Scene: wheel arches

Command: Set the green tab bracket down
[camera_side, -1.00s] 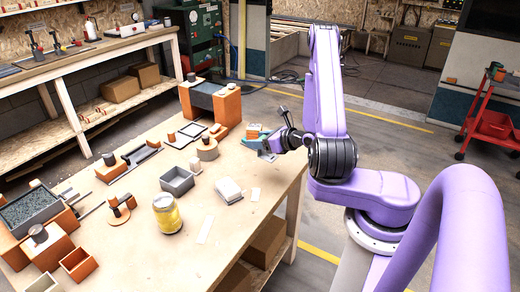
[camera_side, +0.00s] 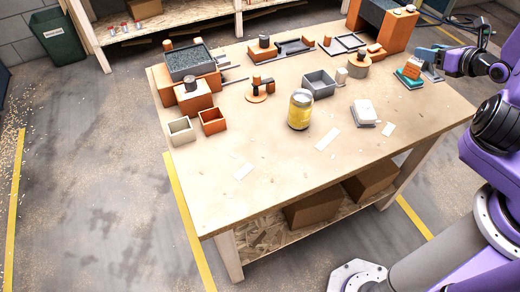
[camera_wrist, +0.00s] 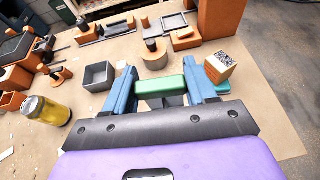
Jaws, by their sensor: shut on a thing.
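The green tab bracket (camera_wrist: 160,87) is a green bar in the wrist view, crosswise between the two blue fingers of my gripper (camera_wrist: 162,88). My gripper is shut on its ends. In the side view my gripper (camera_side: 430,56) is over the right end of the bench, just right of an orange and white block. The bracket cannot be made out in the side view. A grey part lies below it in the wrist view, partly hidden by the bracket and fingers; the gap between them cannot be told.
The orange block (camera_wrist: 219,67) stands on a teal base (camera_side: 410,83) close beside my right finger in the wrist view. The bench front is mostly clear.

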